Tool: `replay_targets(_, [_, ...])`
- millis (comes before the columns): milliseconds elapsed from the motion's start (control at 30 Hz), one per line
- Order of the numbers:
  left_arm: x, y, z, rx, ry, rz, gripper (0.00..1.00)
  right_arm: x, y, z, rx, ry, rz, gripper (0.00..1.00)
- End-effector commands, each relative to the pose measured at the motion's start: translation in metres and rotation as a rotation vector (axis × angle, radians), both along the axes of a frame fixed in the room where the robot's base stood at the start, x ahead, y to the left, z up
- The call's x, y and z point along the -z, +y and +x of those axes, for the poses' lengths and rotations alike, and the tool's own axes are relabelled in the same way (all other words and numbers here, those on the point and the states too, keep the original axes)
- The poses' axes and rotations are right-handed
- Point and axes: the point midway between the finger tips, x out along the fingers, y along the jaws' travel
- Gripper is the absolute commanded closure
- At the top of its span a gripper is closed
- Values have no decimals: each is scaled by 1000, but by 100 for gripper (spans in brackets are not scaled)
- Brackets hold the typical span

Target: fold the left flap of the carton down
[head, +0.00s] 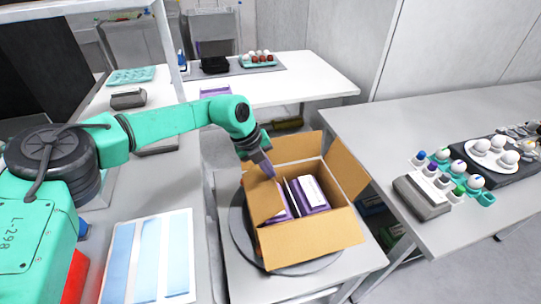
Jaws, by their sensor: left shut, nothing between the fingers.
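The open cardboard carton (312,258) stands on a round dark turntable on a light table, with purple-and-white boxes (311,193) inside. Its left flap (262,200) leans inward over the left part of the opening and partly hides the left box. My left gripper (268,168) is shut and empty, pointing down at the far upper edge of the left flap. It looks close to or touching the flap; I cannot tell which. The right flap (347,168) stands up and leans outward. The back flap (297,148) stands up too. My right gripper is out of view.
The turntable (241,232) rests on the table. To the right, a long table (400,140) holds a grey block (421,197), egg trays and a white plate (492,146). A white table (300,80) stands behind. A blue-striped sheet (147,262) lies at the lower left.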

Motion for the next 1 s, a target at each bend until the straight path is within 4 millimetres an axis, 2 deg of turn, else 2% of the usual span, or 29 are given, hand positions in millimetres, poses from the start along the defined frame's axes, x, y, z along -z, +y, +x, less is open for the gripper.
replay_targets(67, [6,-5,1,2,19,55,100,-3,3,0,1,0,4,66])
replay_targets(200, [20,-12,3,1,18,46,100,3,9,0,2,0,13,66])
replay_targets(500, [42,-24,7,0,15,43,100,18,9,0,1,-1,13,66])
replay_targets(1000, [54,-29,9,0,15,43,100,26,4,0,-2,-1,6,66])
